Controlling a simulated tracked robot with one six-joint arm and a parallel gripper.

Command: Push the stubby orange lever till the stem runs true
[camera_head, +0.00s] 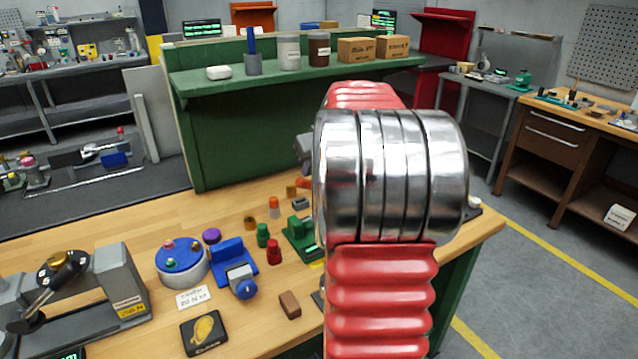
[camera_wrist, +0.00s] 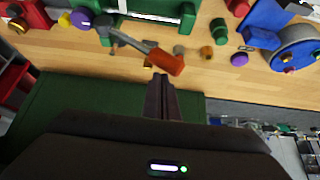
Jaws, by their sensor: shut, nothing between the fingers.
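The stubby orange lever (camera_wrist: 165,62) shows in the wrist view as an orange grip on a grey metal arm (camera_wrist: 133,42) that runs to a dark hub (camera_wrist: 106,27) at upper left. A green fixture (camera_wrist: 187,22) stands behind it. My gripper (camera_wrist: 160,79) is shut and empty, its dark fingertips just below the orange grip in the picture; I cannot tell whether they touch it. In the head view my arm covers most of this area; a small orange piece (camera_head: 304,182) shows at its left edge. I cannot make out the stem's alignment.
On the wooden bench, a blue vise-like block (camera_head: 234,262), a round blue-topped unit (camera_head: 182,262) and a brown block (camera_head: 290,305) stand left of my arm. A green shelf (camera_head: 220,90) rises behind. Some bare wood lies at the bench's left.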

